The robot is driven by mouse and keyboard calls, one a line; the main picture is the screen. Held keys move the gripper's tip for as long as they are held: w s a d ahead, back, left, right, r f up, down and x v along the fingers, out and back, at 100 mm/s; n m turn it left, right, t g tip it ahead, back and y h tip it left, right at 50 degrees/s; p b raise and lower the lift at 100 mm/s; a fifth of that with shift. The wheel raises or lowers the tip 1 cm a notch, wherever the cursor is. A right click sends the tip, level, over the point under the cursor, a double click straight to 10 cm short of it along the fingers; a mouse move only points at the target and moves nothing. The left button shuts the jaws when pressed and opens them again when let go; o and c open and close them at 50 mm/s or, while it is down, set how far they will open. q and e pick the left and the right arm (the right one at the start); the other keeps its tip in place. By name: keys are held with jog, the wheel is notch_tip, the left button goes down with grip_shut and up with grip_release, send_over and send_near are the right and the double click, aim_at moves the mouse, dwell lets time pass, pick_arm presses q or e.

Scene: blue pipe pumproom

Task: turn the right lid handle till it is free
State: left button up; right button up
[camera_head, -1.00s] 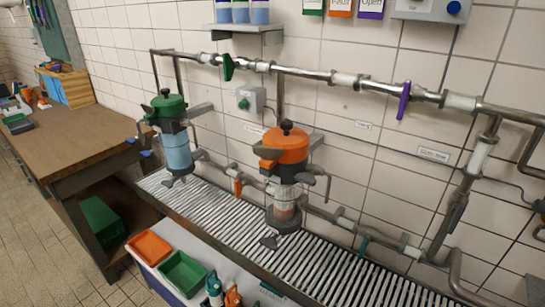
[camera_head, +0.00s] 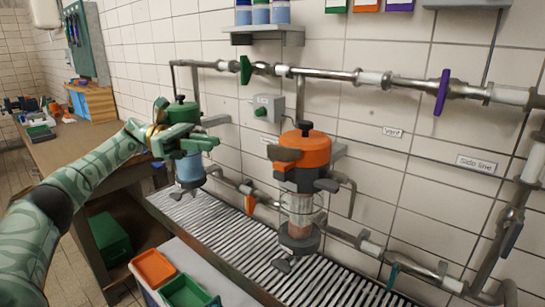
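The right vessel has an orange lid (camera_head: 302,150) with a black knob (camera_head: 305,128) on top. A grey lever (camera_head: 326,185) shows lower on the vessel's right. Below is a clear body (camera_head: 299,207). My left gripper (camera_head: 212,137) is green and looks open, its fingers pointing right. It is left of the orange lid, clear of it, and in front of the left vessel with the green lid (camera_head: 182,112), hiding part of it. My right gripper is out of view.
A slatted grating (camera_head: 230,228) runs under both vessels. Pipes run along the tiled wall, with a green valve handle (camera_head: 245,69) and a purple one (camera_head: 441,92). An orange tray (camera_head: 153,268) and a green tray (camera_head: 184,292) are at front. A wooden bench (camera_head: 85,143) stands left.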

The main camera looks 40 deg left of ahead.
aim_at(267, 150)
pick_arm(q)
jog(key=p+x, duration=0.3)
jog(key=x, duration=1.2)
jog(key=shift+w+d, duration=0.1)
jog(key=shift+d, duration=0.2)
grip_shut()
